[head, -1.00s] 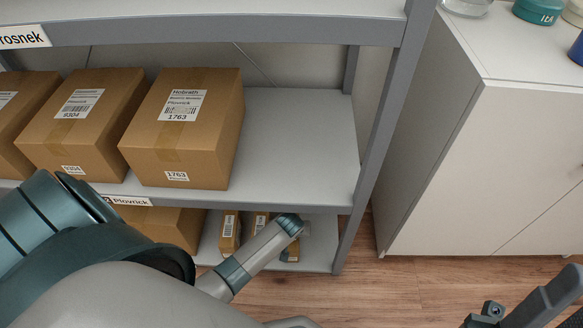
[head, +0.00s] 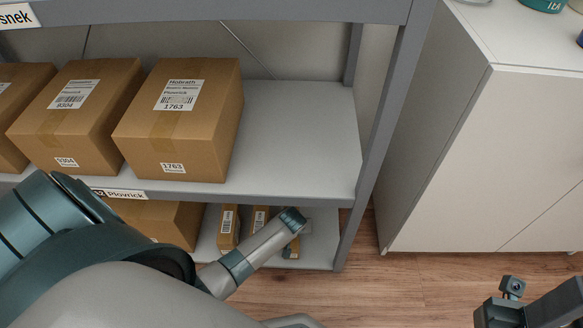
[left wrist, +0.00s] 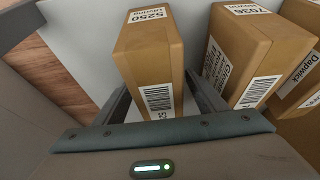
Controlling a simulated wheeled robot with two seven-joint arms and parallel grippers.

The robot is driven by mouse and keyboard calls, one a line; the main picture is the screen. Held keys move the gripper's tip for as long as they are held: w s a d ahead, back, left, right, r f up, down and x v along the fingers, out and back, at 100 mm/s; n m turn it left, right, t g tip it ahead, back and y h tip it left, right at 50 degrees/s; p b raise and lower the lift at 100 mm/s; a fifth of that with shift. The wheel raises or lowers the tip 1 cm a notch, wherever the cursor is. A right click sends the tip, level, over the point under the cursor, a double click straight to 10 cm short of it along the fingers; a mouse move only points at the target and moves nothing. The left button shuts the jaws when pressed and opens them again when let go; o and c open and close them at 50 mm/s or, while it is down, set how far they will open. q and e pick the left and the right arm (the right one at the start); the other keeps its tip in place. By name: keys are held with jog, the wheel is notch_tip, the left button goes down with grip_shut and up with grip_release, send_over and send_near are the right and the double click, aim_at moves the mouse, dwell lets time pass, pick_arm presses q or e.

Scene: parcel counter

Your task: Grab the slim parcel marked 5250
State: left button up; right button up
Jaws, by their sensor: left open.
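The slim brown parcel marked 5250 (left wrist: 150,55) stands upright in the left wrist view, with a barcode label on its near face. My left gripper (left wrist: 160,108) is open, with one finger on each side of the parcel's lower part. I cannot tell whether the fingers touch it.
A parcel marked 7036 (left wrist: 250,58) stands close to the right of 5250, with another parcel (left wrist: 300,90) beyond it. Larger boxes (head: 185,125) fill the left of the shelf above. A shelf post (head: 378,130) and a white cabinet (head: 470,170) stand to the right.

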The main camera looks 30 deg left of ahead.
pick_arm(q)
jog(key=shift+b+x, duration=0.6)
jog(key=shift+x, duration=0.8)
jog(key=c, duration=1.4)
